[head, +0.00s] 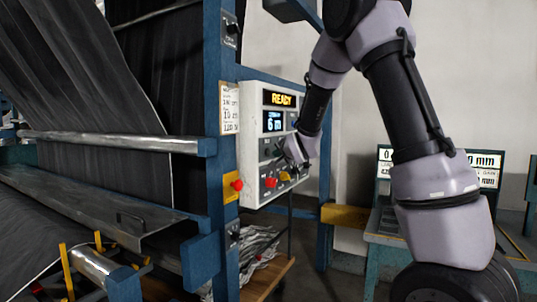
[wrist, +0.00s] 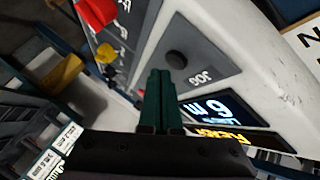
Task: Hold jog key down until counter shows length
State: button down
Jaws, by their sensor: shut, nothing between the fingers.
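The white control panel (head: 257,103) is mounted on the blue machine frame. Its counter display (head: 272,121) reads 6 with a unit; the same counter (wrist: 208,107) shows upside down in the wrist view as 6 m. The jog key (wrist: 177,58) is a round black button on a grey plate marked JOG. My gripper (wrist: 161,73) is shut and empty, its green fingertips close to the jog key but with a gap in the picture. I cannot tell the depth between them. In the head view my gripper (head: 283,155) is in front of the panel's middle.
An amber READY display (head: 280,98) is above the counter. Red (head: 270,182) and yellow (head: 284,176) controls sit low on the panel. A red stop button (head: 237,185) is on the frame post. Dark sheet material (head: 75,70) hangs at left; a bench with displays (head: 480,168) stands right.

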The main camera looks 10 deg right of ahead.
dwell(0.5)
jog(key=shift+w+a, duration=0.25)
jog(key=shift+a, duration=0.05)
jog(key=shift+w+a, duration=0.25)
jog(key=shift+a, duration=0.15)
dwell(2.0)
jog(key=shift+d, duration=0.1)
dwell(1.4)
jog(key=shift+s+d, duration=0.5)
jog(key=shift+d, duration=0.1)
jog(key=shift+s+d, duration=0.75)
jog(key=shift+d, duration=0.3)
jog(key=shift+s+d, duration=0.75)
jog(key=shift+d, duration=0.25)
